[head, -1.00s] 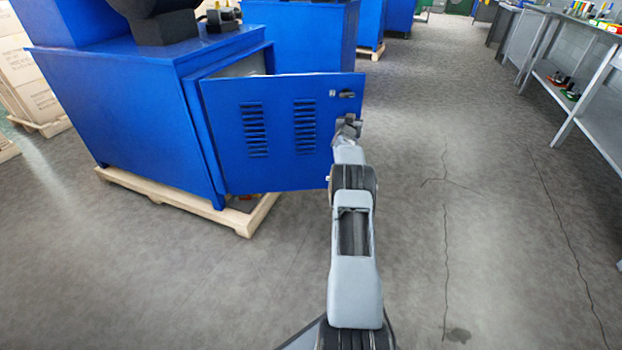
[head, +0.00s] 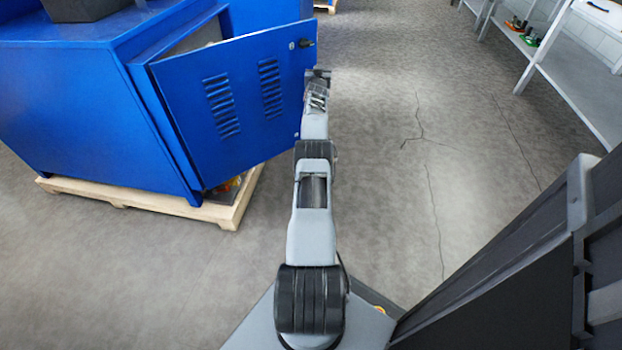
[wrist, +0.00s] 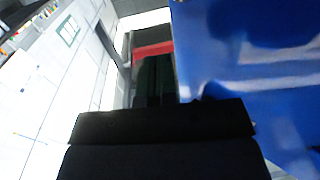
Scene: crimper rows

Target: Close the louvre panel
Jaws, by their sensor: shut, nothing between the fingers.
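The blue louvre panel (head: 240,105) is a door with two columns of slots, standing ajar from the blue cabinet (head: 85,105). A dark handle (head: 306,43) sits near its upper right corner. My gripper (head: 317,75) is shut and empty at the panel's free right edge, below the handle. I cannot tell whether it touches the panel. In the wrist view a blurred blue surface (wrist: 250,70) fills the right side, close to the dark gripper body (wrist: 165,130).
The cabinet stands on a wooden pallet (head: 120,198). A grey metal shelf bench (head: 570,70) with small items runs along the right. Grey floor (head: 400,170) with cracks lies open between them. Another blue cabinet (head: 265,14) stands behind.

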